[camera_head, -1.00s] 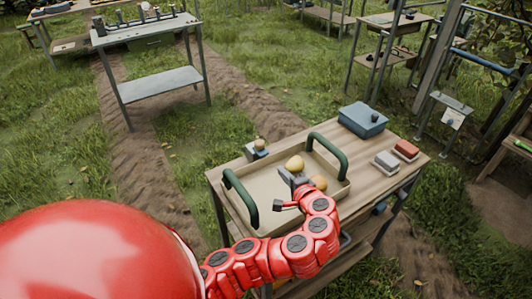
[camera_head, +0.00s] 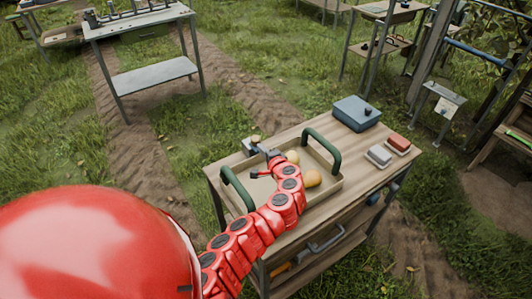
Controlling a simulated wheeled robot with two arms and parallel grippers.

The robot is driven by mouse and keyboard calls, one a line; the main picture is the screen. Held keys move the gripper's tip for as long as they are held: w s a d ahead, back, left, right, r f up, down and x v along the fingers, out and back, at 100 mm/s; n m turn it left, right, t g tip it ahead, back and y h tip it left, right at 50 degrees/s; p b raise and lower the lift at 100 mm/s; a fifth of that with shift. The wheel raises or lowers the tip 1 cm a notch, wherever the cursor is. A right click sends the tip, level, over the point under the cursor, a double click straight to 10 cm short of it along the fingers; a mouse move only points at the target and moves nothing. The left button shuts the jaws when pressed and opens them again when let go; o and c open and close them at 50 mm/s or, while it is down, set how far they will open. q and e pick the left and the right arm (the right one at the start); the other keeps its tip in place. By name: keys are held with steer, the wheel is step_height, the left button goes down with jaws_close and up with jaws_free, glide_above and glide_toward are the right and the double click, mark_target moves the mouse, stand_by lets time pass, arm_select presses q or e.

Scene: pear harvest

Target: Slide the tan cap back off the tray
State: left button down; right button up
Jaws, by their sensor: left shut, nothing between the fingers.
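The tan tray (camera_head: 324,197) with two green handles stands on the wooden bench. Two yellowish pears (camera_head: 312,178) lie in it, the farther one partly behind my left arm. A small grey block with a tan rounded top (camera_head: 255,138) stands at the tray's far edge; it is small, and I cannot tell if this is the tan cap. My left gripper (camera_head: 265,151) is shut and empty over the far left part of the tray, close to that block. I cannot tell if they touch. My right gripper is out of view.
A blue-grey box (camera_head: 356,112) stands at the bench's far right corner. A lower shelf holds tools. Another metal table (camera_head: 150,76) stands beyond the grass.

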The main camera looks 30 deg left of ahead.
mark_target(255, 142)
arm_select(q)
steer(key=shift+w+a, duration=0.2)
steer(key=shift+a, duration=0.15)
steer(key=a, duration=0.1)
steer(key=w+a+b, duration=0.1)
steer(key=a, duration=0.1)
steer(key=shift+w+f, duration=0.1)
steer(key=shift+f, duration=0.05)
steer(key=shift+w+a+b, duration=0.15)
steer(key=shift+a+b, duration=0.15)
steer(key=shift+r, duration=0.3)
steer(key=shift+d+f, duration=0.1)
steer(key=shift+f, duration=0.05)
